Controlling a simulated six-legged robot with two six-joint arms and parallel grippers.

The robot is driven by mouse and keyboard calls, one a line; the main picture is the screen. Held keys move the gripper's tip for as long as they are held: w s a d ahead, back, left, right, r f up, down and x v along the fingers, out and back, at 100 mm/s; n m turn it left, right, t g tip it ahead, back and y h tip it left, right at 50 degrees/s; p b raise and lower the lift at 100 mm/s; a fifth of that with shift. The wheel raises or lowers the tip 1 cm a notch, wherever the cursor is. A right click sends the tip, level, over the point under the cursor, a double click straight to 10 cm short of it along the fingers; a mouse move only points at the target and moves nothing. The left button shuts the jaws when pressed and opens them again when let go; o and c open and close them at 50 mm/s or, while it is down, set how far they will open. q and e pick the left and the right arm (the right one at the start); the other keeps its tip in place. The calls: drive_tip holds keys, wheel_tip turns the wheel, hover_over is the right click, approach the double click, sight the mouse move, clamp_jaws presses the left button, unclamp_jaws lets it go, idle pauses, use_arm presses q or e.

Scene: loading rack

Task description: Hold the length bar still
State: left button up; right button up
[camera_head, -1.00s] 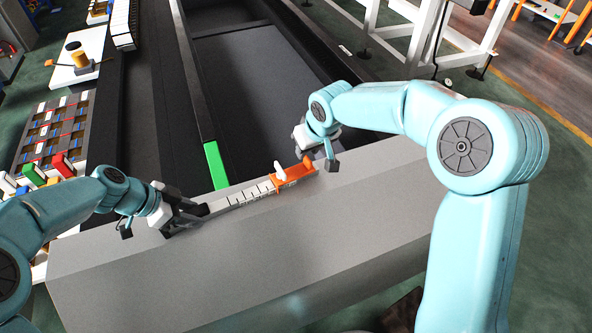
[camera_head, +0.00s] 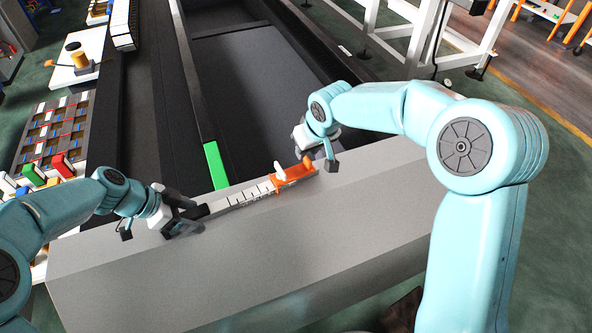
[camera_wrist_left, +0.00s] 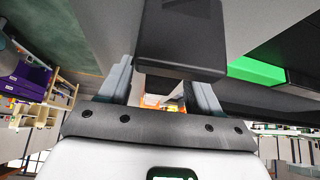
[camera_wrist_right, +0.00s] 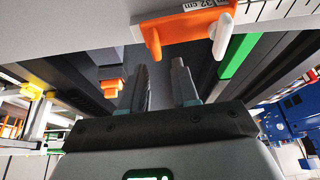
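The length bar (camera_head: 245,195) lies on the grey beam, with a pale marked scale, an orange jaw (camera_head: 292,174) at its right end and a dark block at its left end. My left gripper (camera_head: 190,215) is at that left end. In the left wrist view the dark block (camera_wrist_left: 180,45) covers one fingertip of the left gripper (camera_wrist_left: 160,85); the fingers are wide apart, and contact cannot be told. My right gripper (camera_wrist_right: 162,80) has its fingers apart with nothing between them. In the right wrist view the orange jaw (camera_wrist_right: 185,28) and its white knob (camera_wrist_right: 222,40) are beyond the fingertips.
The grey beam (camera_head: 250,265) spans the front, its top otherwise clear. Behind it are a dark recessed bay (camera_head: 265,90) and a rail with a green end (camera_head: 215,165). A parts tray (camera_head: 55,130) stands at the left.

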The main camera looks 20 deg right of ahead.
use_arm(q)
drive_tip(key=shift+w+d, duration=0.1)
drive_tip(key=shift+w, duration=0.1)
use_arm(e)
drive_tip(key=shift+w, duration=0.1)
idle(0.4)
use_arm(q)
drive_tip(key=v, duration=1.2)
drive_tip(key=shift+s, duration=0.1)
drive_tip(key=shift+s, duration=0.1)
